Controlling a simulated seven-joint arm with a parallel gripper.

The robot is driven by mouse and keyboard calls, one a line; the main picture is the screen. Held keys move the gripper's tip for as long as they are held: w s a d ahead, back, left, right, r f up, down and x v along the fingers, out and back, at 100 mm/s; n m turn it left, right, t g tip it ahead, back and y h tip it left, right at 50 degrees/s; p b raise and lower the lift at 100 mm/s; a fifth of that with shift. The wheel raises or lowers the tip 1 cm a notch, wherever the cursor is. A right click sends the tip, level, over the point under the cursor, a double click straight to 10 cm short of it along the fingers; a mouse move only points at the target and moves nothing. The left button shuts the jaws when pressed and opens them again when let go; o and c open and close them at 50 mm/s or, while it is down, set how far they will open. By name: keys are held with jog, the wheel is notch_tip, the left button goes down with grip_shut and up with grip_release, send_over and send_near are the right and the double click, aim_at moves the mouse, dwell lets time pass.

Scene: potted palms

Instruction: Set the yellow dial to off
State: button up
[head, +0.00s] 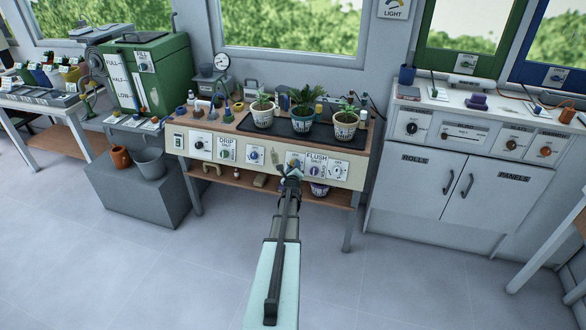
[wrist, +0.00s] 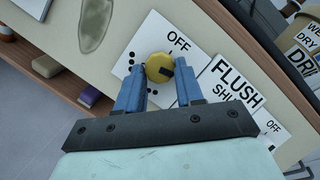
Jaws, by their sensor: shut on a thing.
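The yellow dial (wrist: 159,66) sits on a white plate (wrist: 152,38) in the wrist view. The plate has OFF printed above and to the right of the dial, and black dots to its left and below. A dark mark on the dial lies at its right side; exactly where it points is hard to tell. My gripper (wrist: 158,79) has its two blue fingers on either side of the dial, shut on it. In the head view my gripper (head: 291,174) is at the front panel of the plant bench, and it hides the dial there.
A FLUSH plate (wrist: 236,83) lies just right of the dial. The bench carries a black tray (head: 284,129) with potted palms above the panel. A lower shelf (head: 245,186) holds small items. The floor in front is clear.

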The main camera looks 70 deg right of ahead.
jog(key=shift+s+d+r+n+t+y, duration=0.1)
jog(key=shift+n+t+y, duration=0.25)
jog(key=shift+n, duration=1.1)
jog(key=shift+s+r+n+t+y, duration=0.15)
jog(key=shift+n+y, duration=0.45)
jog(key=shift+n, duration=0.8)
jog(key=shift+w+d+r+n+t+y, duration=0.15)
jog(key=shift+n+y, duration=0.3)
jog(key=shift+n, duration=1)
jog(key=shift+a+n+y, duration=0.1)
jog(key=shift+n+y, duration=0.2)
jog(key=shift+n, duration=0.4)
jog(key=o, duration=1)
jog(key=shift+s, duration=0.1)
jog(key=shift+o, duration=0.2)
jog(key=shift+a, duration=0.1)
jog(key=v, duration=1.3)
jog(key=shift+s+a, duration=0.15)
jog(key=shift+a, duration=0.15)
